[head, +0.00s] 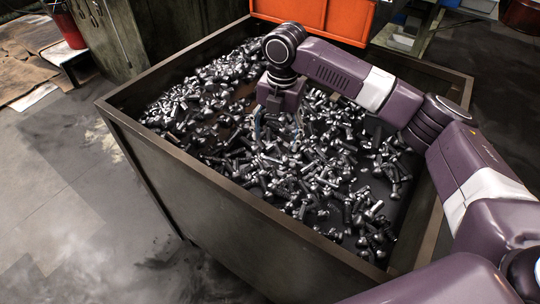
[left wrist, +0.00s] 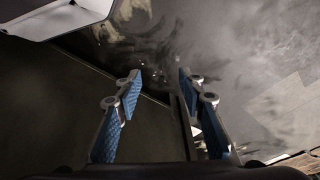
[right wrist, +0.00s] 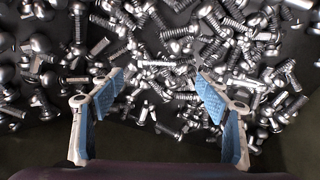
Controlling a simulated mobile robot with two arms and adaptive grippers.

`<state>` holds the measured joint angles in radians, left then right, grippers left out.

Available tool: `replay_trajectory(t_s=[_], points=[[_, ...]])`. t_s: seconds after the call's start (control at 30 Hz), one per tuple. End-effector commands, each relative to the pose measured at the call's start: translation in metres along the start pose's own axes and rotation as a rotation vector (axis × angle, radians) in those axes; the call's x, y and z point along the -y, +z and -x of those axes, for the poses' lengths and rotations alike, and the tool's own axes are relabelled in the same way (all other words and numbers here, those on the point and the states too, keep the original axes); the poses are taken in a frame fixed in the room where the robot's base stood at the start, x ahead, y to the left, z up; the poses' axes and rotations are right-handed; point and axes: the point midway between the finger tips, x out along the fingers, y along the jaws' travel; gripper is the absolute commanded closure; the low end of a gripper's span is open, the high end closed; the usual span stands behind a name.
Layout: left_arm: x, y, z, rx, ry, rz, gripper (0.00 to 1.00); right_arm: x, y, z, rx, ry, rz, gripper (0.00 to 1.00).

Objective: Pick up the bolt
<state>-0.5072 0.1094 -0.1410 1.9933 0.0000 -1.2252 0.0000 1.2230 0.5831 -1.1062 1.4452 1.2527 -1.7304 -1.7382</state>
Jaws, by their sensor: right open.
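Many loose silver bolts (head: 285,155) lie in a jumbled layer inside a large metal bin (head: 230,203); no single bolt stands apart as the one named. My right gripper (head: 262,127) points down into the bin, low over the bolts, and is partly hidden below its wrist in the head view. In the right wrist view the blue-padded fingers of this gripper (right wrist: 158,80) are spread, with bolts (right wrist: 175,77) beyond and between the tips. No bolt is held. My left gripper (left wrist: 153,82) is open and empty in the left wrist view, and out of the head view.
The bin's walls rise around the bolts, with a dark rim (head: 135,121) on the near left. An orange container (head: 318,18) stands behind the bin. A red cylinder (head: 68,27) stands at the far left. The grey floor (head: 60,190) left of the bin is clear.

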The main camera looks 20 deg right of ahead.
Motion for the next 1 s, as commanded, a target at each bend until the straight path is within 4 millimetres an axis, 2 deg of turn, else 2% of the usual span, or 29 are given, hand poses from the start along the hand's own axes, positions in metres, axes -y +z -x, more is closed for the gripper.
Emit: replay_trajectory(t_s=[0.1, 0.33, 0.6, 0.77, 1.0], points=[[0.001, -0.004, 0.009, -0.007, -0.001, 0.001, 0.63, 0.0, -0.001, -0.015, -0.002, -0.002, 0.0, 0.31], [0.002, -0.01, 0.028, -0.019, -0.003, 0.002, 0.63, -0.002, 0.002, -0.035, -0.002, -0.002, -0.001, 0.31], [0.003, -0.015, 0.062, -0.036, -0.006, 0.005, 0.63, -0.005, 0.004, -0.067, -0.001, -0.002, 0.0, 0.31], [0.004, -0.016, 0.071, -0.039, -0.007, 0.005, 0.63, -0.006, 0.004, -0.074, 0.0, -0.001, 0.0, 0.31], [0.004, -0.016, 0.072, -0.039, -0.007, 0.006, 0.63, -0.006, 0.004, -0.074, 0.0, 0.0, 0.0, 0.33]])
